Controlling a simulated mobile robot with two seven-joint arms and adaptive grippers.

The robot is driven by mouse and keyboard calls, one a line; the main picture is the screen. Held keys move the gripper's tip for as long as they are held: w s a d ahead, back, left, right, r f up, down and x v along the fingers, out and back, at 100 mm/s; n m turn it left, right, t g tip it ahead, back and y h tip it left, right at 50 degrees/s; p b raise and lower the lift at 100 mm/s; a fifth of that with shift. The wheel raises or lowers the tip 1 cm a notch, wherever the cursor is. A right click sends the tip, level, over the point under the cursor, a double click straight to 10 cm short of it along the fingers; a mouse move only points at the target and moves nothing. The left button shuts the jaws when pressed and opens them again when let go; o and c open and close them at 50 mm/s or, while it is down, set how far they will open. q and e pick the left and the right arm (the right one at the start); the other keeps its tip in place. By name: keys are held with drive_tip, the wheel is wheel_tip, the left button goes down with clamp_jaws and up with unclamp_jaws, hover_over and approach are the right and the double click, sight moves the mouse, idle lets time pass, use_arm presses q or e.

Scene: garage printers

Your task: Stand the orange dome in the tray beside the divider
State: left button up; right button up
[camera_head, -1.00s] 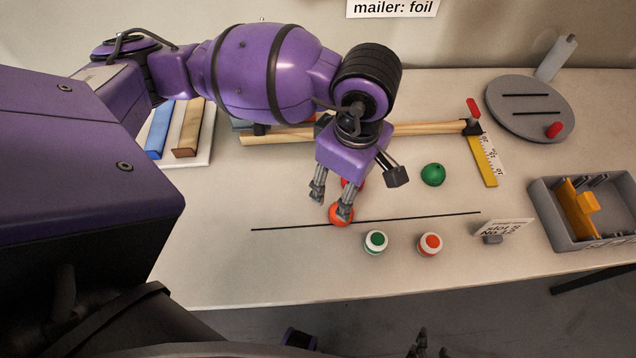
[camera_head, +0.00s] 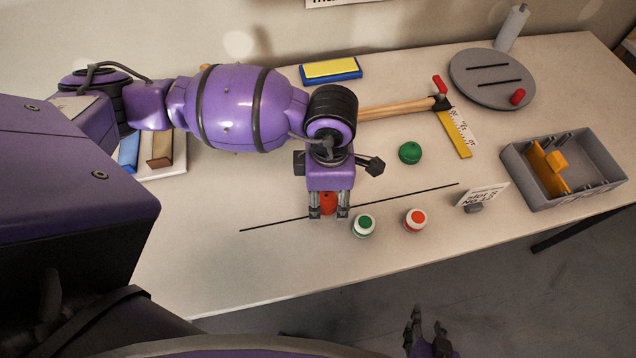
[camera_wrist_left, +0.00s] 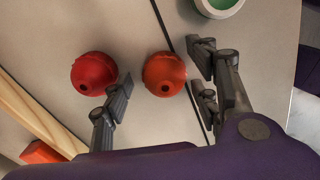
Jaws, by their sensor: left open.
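The orange dome (camera_head: 329,200) stands on the table just behind the black line, partly hidden by my left gripper. My left gripper (camera_head: 329,213) is open above it, fingers to either side. In the left wrist view the orange dome (camera_wrist_left: 164,74) lies between the open fingers (camera_wrist_left: 160,92), with gaps on both sides. A red dome (camera_wrist_left: 94,73) is close beside the left finger there; my gripper hides it in the head view. The grey tray (camera_head: 530,192) is at the right, with an orange-yellow divider (camera_head: 543,166) inside. My right gripper (camera_head: 427,328) is open and empty at the bottom edge.
Green-topped (camera_head: 363,225) and orange-topped (camera_head: 414,220) white jars stand in front of the black line. A green dome (camera_head: 410,153) is behind it. A label card (camera_head: 482,196) stands before the tray. A hammer (camera_head: 400,108) and yellow ruler (camera_head: 455,135) lie behind.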

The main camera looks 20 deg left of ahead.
use_arm(q)
drive_tip(key=shift+f, duration=0.1)
drive_tip(key=c, duration=0.8)
drive_tip(key=shift+c, duration=1)
use_arm(e)
drive_tip(key=shift+s+d+f, duration=0.2)
drive_tip(key=shift+s, duration=0.2)
drive_tip(key=shift+d, duration=0.1)
